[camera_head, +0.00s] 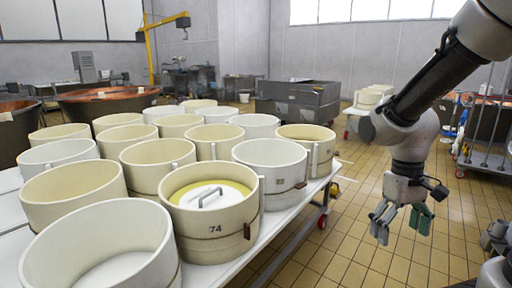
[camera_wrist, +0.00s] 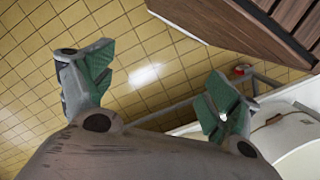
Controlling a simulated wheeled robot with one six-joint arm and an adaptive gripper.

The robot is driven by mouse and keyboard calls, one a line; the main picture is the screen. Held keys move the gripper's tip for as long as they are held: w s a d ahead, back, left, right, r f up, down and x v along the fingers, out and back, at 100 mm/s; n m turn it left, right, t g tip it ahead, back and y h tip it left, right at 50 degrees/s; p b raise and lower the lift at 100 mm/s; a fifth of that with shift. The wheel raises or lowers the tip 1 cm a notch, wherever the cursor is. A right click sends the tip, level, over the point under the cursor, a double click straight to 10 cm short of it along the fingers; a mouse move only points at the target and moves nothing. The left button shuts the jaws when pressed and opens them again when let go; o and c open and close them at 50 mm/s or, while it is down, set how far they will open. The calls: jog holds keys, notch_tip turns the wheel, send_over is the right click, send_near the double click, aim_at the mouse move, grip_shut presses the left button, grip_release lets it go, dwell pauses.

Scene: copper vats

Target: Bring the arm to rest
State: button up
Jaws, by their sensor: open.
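My gripper (camera_head: 400,222) hangs from my arm at the right of the head view, fingers pointing down over the tiled floor. It is clear of the table to its left. In the wrist view my gripper (camera_wrist: 152,95) shows two green-padded fingers spread wide apart. Nothing is between them; tiled floor shows through the gap.
A white table (camera_head: 290,228) at the left carries several round cream moulds; the mould marked 74 (camera_head: 212,228) holds a white lid with a handle. Grey bins (camera_head: 298,100) stand behind. A wheeled rack (camera_head: 486,135) stands at right. Tiled floor (camera_head: 350,245) between table and gripper is clear.

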jog(key=s+d+r+m+t, duration=0.1)
jog(key=s+r+t, duration=0.2)
jog(key=r, duration=0.3)
jog(key=s+d+r+m+t, duration=0.1)
jog(key=s+d+r+t, duration=0.1)
jog(key=r, duration=0.4)
jog(key=shift+s+d+r+t+y, duration=0.25)
jog(key=shift+s+r+t+y, duration=0.1)
jog(key=shift+s+t, duration=0.2)
